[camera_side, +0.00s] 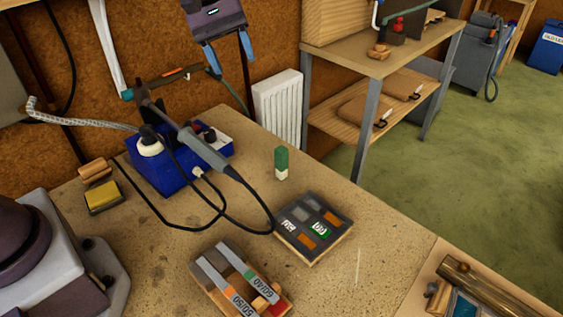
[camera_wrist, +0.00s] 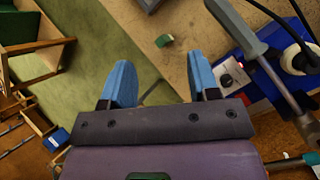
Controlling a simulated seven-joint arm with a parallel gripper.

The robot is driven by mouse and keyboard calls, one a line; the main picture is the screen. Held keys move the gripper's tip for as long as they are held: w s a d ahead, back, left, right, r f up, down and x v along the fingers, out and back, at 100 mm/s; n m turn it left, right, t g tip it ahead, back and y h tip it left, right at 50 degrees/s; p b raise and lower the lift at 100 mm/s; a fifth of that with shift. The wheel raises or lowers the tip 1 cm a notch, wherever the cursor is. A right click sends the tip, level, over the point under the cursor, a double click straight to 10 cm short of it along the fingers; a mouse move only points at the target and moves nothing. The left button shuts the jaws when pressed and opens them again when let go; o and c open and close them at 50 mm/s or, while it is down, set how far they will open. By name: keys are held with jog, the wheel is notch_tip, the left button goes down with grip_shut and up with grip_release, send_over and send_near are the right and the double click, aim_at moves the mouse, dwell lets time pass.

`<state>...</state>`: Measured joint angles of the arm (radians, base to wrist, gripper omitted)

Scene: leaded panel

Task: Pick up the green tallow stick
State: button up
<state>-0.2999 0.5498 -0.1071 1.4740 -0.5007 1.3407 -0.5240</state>
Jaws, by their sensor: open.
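The green tallow stick (camera_side: 281,160) stands upright on the workbench (camera_side: 345,195), green on top with a pale lower end. It is behind the dark tray of small blocks and apart from it. In the wrist view the small green stick (camera_wrist: 164,41) shows beyond the fingertips, roughly between them. My gripper (camera_side: 232,64) is high at the back of the scene, above and to the left of the stick. Its two blue fingers are spread wide with nothing between them, as the wrist view also shows (camera_wrist: 161,72).
A blue soldering station (camera_side: 165,175) with an iron and looping black cable stands left of the stick. A dark tray (camera_side: 318,250) and a wooden rack of labelled bars (camera_side: 215,300) lie in front. The bench around the stick is clear.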

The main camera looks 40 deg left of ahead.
jog(key=w+a+f+n+h, duration=0.3)
jog(key=w+f+n+h, duration=0.15)
jog(key=f, duration=0.45)
jog(key=n+h, duration=0.2)
jog(key=n, duration=0.1)
send_near(278, 148)
jog(key=shift+h, duration=0.25)
jog(key=x, duration=0.2)
jog(key=f+x, duration=0.1)
jog(key=x, duration=0.3)
jog(key=shift+a+f, duration=0.15)
jog(key=shift+a, duration=0.2)
jog(key=x, duration=0.5)
jog(key=shift+w+d, duration=0.15)
jog(key=shift+d, duration=0.05)
grip_shut()
